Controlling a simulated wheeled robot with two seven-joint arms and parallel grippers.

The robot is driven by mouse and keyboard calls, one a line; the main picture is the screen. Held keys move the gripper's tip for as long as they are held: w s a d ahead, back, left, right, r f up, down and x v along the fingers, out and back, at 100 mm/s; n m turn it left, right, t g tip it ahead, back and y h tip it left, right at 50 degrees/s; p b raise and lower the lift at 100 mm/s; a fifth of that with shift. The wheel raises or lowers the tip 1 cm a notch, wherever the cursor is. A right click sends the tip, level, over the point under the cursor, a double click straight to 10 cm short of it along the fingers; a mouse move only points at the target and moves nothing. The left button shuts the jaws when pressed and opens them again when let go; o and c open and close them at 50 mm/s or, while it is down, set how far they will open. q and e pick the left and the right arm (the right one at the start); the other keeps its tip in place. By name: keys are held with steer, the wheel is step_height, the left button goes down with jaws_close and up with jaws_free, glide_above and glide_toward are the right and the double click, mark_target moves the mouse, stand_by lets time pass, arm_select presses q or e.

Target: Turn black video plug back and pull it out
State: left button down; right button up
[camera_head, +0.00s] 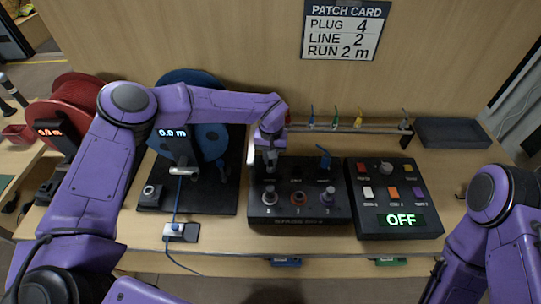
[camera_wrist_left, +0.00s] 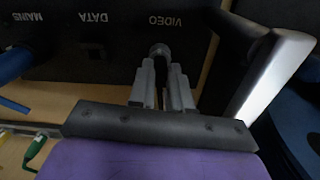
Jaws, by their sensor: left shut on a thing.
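The black video plug (camera_wrist_left: 160,49) shows in the left wrist view as a dark round end at the panel under the VIDEO label. My left gripper (camera_wrist_left: 162,72) is shut on it, with both fingers close together around it. In the head view, my left gripper (camera_head: 269,158) points down at the back left of the black patch box (camera_head: 300,213); the wrist hides the plug there. I cannot tell how far the plug is turned. My right arm is at the right edge, and its gripper is not clearly in view.
A blue plug (camera_head: 324,158) stands in the box to the right. A switch panel (camera_head: 399,232) reading OFF is beside the box. A blue reel (camera_head: 205,137) and red reel (camera_head: 78,98) stand left. A dark tray (camera_head: 452,132) is back right.

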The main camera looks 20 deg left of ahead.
arm_select(q)
steer(key=shift+m+p, duration=0.3)
steer(key=shift+m, duration=0.5)
steer(key=shift+r, duration=0.1)
steer(key=shift+r+p, duration=0.95)
steer(key=shift+r, duration=0.2)
steer(key=shift+r, duration=0.1)
steer(key=shift+r, duration=1.45)
